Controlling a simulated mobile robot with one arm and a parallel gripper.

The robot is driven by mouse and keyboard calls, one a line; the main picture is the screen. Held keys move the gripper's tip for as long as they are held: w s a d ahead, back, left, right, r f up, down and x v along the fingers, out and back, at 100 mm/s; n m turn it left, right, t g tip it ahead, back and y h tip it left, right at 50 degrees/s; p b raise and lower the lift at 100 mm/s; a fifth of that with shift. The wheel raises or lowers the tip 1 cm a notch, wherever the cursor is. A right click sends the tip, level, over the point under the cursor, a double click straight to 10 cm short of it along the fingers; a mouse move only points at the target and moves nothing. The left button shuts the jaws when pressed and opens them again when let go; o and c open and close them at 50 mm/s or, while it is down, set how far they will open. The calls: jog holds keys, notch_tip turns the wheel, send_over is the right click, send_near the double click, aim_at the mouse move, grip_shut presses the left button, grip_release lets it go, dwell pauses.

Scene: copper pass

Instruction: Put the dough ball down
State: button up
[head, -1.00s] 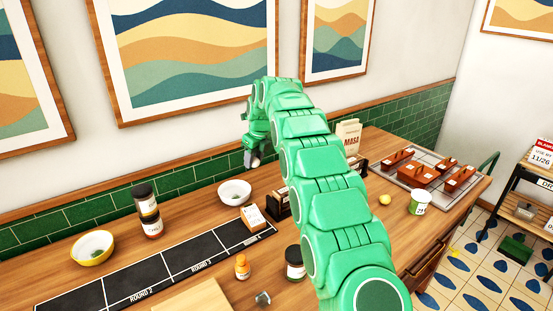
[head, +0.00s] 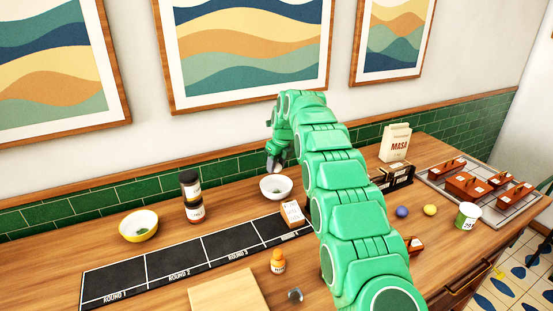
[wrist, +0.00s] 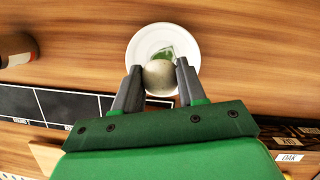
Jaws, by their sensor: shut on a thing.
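My gripper (head: 275,168) is just above the white bowl (head: 276,195) near the back of the counter. In the wrist view, my gripper (wrist: 157,88) is shut on a pale, greyish dough ball (wrist: 159,76), held between the two fingertips. The white bowl (wrist: 137,50) shows behind the ball in that view, with a green mark inside. The ball overlaps the bowl's near part; its exact height above the bowl is hard to tell.
A black mat (head: 175,262) with marked rounds lies in front of the bowl, a small card box (head: 292,213) close by. Stacked jars (head: 194,211) and a yellow-rimmed bowl (head: 138,225) stand left. Purple (head: 402,211) and yellow (head: 430,210) balls lie right of my arm.

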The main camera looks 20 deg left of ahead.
aim_at(276, 180)
jog(key=shift+f, duration=3.65)
jog(key=o, duration=1.1)
notch_tip(276, 180, up, 7)
jog(key=shift+f, duration=0.1)
